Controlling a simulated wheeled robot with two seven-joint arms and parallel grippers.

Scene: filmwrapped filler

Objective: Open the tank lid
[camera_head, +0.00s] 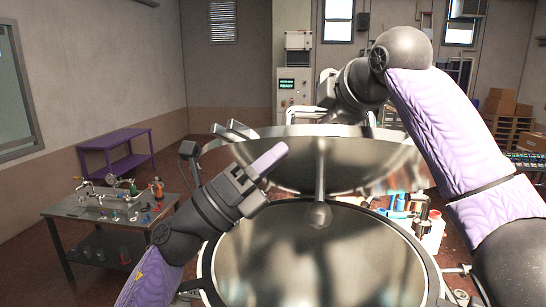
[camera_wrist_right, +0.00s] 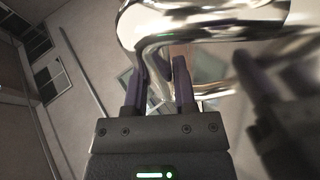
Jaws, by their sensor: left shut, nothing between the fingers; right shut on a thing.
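The tank (camera_head: 425,262) is a round, shiny steel vessel, and its open mouth fills the lower middle of the head view. The tank lid (camera_head: 375,158) is raised and tilted above the far side of the mouth, with its polished underside showing. My right gripper (camera_wrist_right: 163,78) is shut on the chrome lid handle (camera_wrist_right: 205,22); in the head view the right arm reaches over behind the lid, which hides the grip. My left gripper (camera_head: 282,152) is shut and empty, in front of the lid's left part and above the tank's left rim.
A steel rod with a rounded end (camera_head: 320,214) hangs over the mouth. A workbench with fittings (camera_head: 105,222) and a purple table (camera_head: 115,142) stand left. Bottles and parts (camera_head: 415,208) sit close to the tank's right. Cardboard boxes (camera_head: 500,103) are at back right.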

